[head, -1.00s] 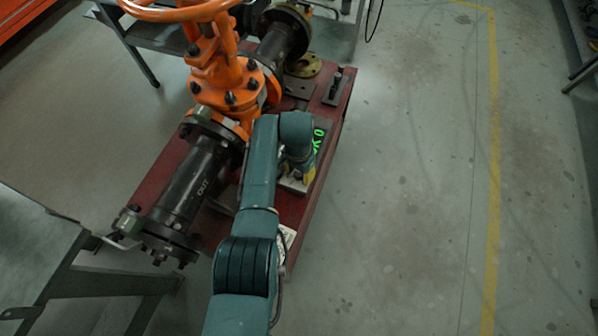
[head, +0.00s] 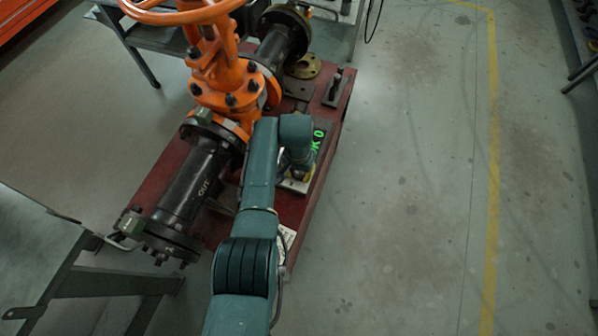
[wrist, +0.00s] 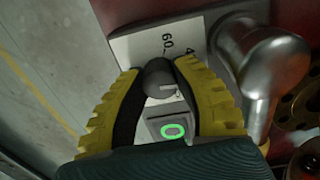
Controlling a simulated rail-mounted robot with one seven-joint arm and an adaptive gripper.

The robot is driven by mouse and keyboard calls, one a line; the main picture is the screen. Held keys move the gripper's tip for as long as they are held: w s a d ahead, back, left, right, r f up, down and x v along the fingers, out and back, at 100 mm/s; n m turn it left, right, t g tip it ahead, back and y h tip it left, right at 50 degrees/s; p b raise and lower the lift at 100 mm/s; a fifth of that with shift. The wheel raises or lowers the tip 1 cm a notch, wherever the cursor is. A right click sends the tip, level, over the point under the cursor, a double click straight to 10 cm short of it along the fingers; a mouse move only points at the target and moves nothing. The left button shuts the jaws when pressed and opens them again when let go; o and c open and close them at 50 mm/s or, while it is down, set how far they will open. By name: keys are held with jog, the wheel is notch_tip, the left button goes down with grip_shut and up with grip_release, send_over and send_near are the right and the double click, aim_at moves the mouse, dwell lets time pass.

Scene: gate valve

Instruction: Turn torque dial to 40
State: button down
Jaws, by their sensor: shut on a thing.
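The torque dial's dark round knob (wrist: 158,76) sits between the two fingers of my gripper (wrist: 161,70) in the wrist view, and the gripper is shut on it. The fingers are yellow and black. The pale dial plate (wrist: 128,46) shows a printed 60 beside the knob and part of a 4 further right. A small pointer mark shows on the knob's near side; its exact reading is unclear. A display (wrist: 172,130) below the knob glows green with a round figure. In the head view my arm hides the knob and most of the gripper.
An orange gate valve (head: 222,85) with black flanged pipes (head: 185,190) stands on a dark red base (head: 290,210) left of my arm. A silver elbow part (wrist: 268,62) is close right of the fingers. Open floor (head: 420,200) lies to the right.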

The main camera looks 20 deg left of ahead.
aim_at(298, 173)
jog(key=n, duration=0.4)
jog(key=shift+n, duration=0.4)
jog(key=shift+f, duration=0.1)
jog(key=c, duration=0.7)
grip_release()
jog(key=shift+c, duration=0.2)
notch_tip(298, 173, up, 12)
jog(key=shift+a, duration=0.1)
